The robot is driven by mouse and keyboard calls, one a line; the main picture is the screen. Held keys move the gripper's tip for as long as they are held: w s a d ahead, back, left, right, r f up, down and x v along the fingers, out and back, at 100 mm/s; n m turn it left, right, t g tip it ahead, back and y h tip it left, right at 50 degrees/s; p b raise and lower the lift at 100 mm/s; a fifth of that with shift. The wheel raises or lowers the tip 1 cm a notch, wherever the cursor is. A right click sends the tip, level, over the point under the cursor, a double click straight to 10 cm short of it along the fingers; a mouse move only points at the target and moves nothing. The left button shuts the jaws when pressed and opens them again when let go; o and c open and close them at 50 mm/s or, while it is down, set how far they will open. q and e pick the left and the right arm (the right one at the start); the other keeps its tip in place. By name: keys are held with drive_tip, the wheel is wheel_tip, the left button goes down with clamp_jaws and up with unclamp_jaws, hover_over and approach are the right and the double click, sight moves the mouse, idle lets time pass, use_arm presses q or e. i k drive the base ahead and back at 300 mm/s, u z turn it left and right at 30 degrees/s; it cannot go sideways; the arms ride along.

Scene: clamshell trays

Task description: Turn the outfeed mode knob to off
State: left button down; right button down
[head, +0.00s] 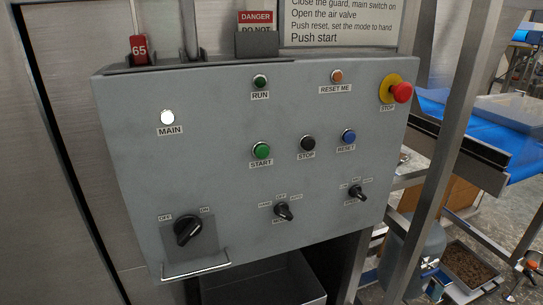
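A grey control panel (220,120) fills the middle of the head view. Two small black selector knobs sit on its lower right part: a left selector knob (284,212) and a right selector knob (356,193). Above the left one are small labels, with "OFF" at the top middle. The right one has similar small labels. The lettering below each knob is too small or covered to read, so I cannot tell which is the outfeed one. Their exact pointer settings are unclear. Neither of my grippers is in view.
A large black main switch (187,230) sits lower left, above a metal handle (197,272). A lit white MAIN lamp (167,117), green start button (261,151) and red stop mushroom (402,92) are also on the panel. A steel post (445,150) and blue conveyor (470,125) stand right.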

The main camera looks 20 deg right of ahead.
sight(281, 209)
drive_tip(key=k, duration=1.25)
drive_tip(key=z, duration=0.05)
drive_tip(key=i, duration=0.8)
drive_tip(key=u, duration=0.65)
